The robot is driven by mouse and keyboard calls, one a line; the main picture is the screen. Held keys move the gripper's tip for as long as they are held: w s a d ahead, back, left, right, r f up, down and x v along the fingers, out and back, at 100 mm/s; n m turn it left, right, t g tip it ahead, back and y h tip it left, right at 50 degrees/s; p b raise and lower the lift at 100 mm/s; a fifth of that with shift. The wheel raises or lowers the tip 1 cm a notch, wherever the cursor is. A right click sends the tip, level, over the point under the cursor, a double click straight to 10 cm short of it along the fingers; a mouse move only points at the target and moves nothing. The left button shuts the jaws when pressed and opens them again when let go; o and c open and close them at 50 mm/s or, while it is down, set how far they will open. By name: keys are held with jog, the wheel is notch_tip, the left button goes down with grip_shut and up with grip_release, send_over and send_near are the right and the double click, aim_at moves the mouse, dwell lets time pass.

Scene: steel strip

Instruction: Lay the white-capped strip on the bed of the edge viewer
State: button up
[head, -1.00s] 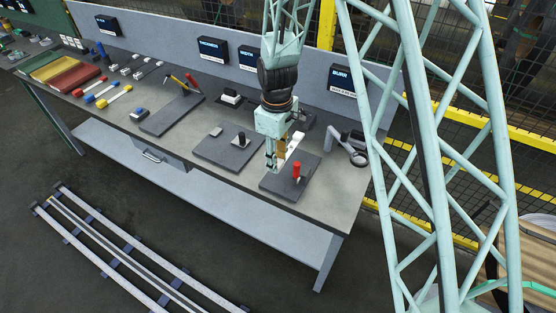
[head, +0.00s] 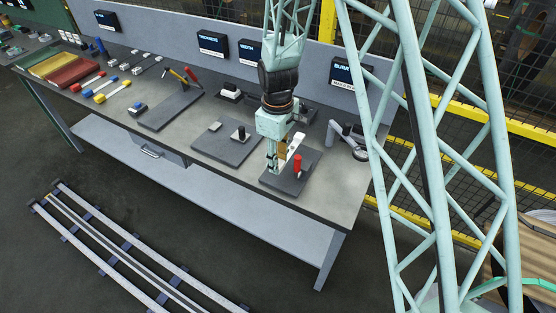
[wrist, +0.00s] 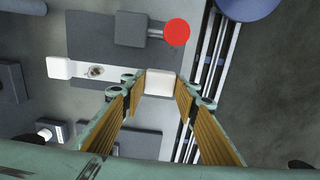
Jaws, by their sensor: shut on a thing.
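My gripper (head: 271,168) is over the left part of a dark plate (head: 281,185) at the right end of the bench, which I take for the edge viewer. In the wrist view, my gripper (wrist: 160,88) is shut on the white cap (wrist: 160,83) of the strip. The plate (wrist: 90,38) carries a red knob (wrist: 177,32) on a grey block (wrist: 130,28). I cannot tell whether the strip touches the bed.
A magnifier on a stand (head: 352,145) is to the right. Another dark fixture plate (head: 215,150) lies to the left. Strips with red, blue and yellow caps (head: 105,90) lie further left. The bench's front right corner (head: 335,215) is clear.

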jog(key=shift+f+b, duration=1.5)
jog(key=shift+f, duration=0.65)
jog(key=shift+f+b, duration=0.3)
jog(key=shift+f, duration=0.05)
jog(key=o, duration=1)
jog(key=shift+r, duration=0.2)
jog(key=shift+r, duration=5.85)
